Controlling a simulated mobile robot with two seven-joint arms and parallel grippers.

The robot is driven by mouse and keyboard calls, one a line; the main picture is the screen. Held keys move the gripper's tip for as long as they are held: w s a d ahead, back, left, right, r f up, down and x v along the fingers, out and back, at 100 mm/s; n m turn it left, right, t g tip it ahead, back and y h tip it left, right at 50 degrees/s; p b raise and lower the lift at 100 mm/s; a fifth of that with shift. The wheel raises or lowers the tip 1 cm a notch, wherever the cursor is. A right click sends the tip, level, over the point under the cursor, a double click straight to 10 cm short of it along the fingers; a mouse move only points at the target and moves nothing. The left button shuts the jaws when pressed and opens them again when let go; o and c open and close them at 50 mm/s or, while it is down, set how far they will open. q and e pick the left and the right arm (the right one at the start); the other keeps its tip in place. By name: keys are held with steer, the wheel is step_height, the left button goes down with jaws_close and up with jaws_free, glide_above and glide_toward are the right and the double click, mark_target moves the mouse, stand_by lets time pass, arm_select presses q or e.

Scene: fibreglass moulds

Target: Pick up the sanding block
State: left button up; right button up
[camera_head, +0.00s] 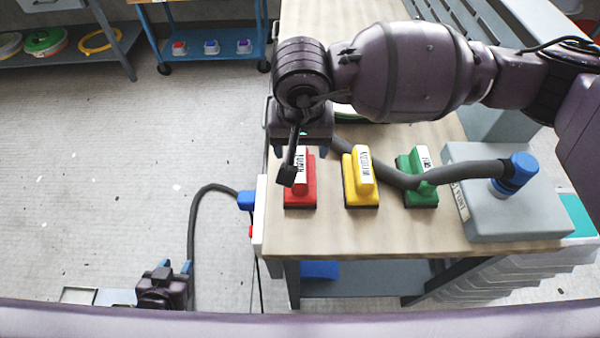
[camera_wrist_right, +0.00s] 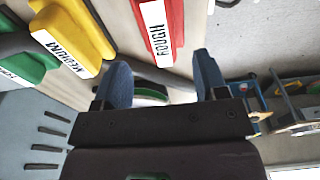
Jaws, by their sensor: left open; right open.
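Three sanding blocks with handles stand in a row on the wooden worktop (camera_head: 400,232). The red block (camera_head: 300,194), labelled ROUGH, is leftmost. The yellow block (camera_head: 361,190), labelled MEDIUM, is in the middle, and the green block (camera_head: 420,192) is to its right. My right gripper (camera_head: 300,151) is open and empty, above the far end of the red block and partly covering it. In the right wrist view, its blue fingers (camera_wrist_right: 164,80) are apart, with the red block (camera_wrist_right: 160,32) beyond them. My left gripper (camera_head: 171,268) is open and empty at lower left, off the worktop.
A grey hose crosses behind the yellow block and over the green block to a grey box (camera_head: 500,218) with a blue fitting (camera_head: 516,171). A blue cart (camera_head: 208,45) with small blocks stands at the back. The floor at left is mostly clear.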

mark_target(300, 163)
steer(key=shift+a+f, duration=0.1)
steer(key=shift+f, duration=2.55)
steer(key=c, duration=1.1)
steer(key=shift+r, duration=0.1)
step_height(300, 163, up, 20)
steer(key=shift+f, duration=0.1)
